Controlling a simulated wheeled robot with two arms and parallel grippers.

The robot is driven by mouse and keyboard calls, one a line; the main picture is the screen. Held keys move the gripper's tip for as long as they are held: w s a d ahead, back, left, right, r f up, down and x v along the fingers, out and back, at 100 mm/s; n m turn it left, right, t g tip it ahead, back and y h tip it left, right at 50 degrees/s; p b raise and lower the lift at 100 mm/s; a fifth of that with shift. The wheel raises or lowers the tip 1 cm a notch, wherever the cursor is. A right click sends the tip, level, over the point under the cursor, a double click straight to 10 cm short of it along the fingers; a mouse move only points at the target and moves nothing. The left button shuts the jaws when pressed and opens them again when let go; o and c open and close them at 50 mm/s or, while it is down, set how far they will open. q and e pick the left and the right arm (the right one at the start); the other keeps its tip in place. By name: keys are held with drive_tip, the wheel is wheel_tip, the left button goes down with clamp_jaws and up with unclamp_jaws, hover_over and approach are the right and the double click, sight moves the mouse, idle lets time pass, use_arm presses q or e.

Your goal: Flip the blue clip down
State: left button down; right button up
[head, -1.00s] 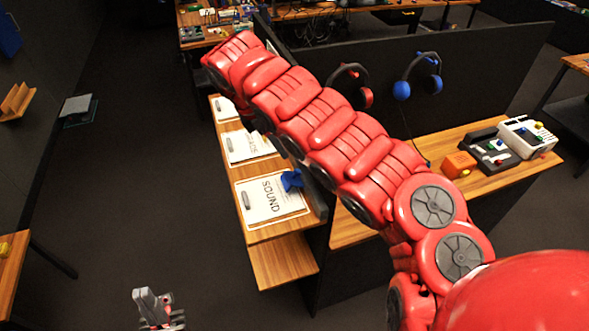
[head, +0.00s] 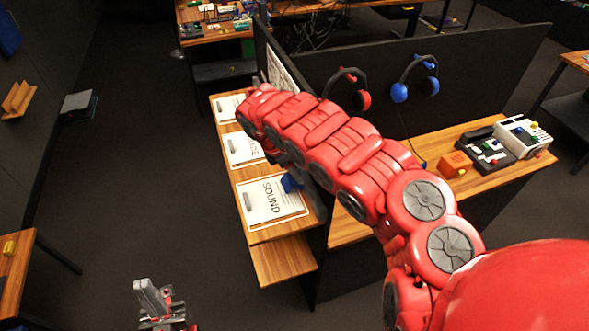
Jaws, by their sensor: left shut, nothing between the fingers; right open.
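A blue piece, seemingly the blue clip (head: 291,183), sits at the right edge of the clipboard marked SOUND (head: 272,205), beside the dark panel. My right arm partly covers it, and its exact tilt is hard to tell. My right arm reaches in from the right across the panel, its far end above the shelf. The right gripper is hidden behind that arm. My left gripper (head: 152,298) is at the bottom left, low over the floor, shut and empty, well apart from the shelf.
More clipboards (head: 243,148) lie along the wooden shelf. Red headphones (head: 362,99) and blue headphones (head: 400,92) hang on the dark partition (head: 480,70). An orange box (head: 455,164) and a white device (head: 522,136) stand on the right desk.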

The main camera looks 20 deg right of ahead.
sight(292, 179)
drive_tip(key=shift+w, duration=0.1)
clamp_jaws()
drive_tip(key=a+h+b, duration=0.1)
drive_tip(key=b, duration=0.4)
drive_tip(key=f+h+b, duration=0.1)
drive_tip(key=h+b, duration=0.1)
drive_tip(key=b, duration=0.3)
drive_tip(key=a+f+h+b, duration=0.1)
drive_tip(key=h+b, duration=0.1)
drive_tip(key=b, duration=0.3)
drive_tip(key=shift+a+f, duration=0.15)
drive_tip(key=shift+a, duration=0.15)
drive_tip(key=shift+a+h+b, duration=0.2)
drive_tip(key=shift+h+b, duration=0.5)
drive_tip(key=shift+b, duration=0.5)
unclamp_jaws()
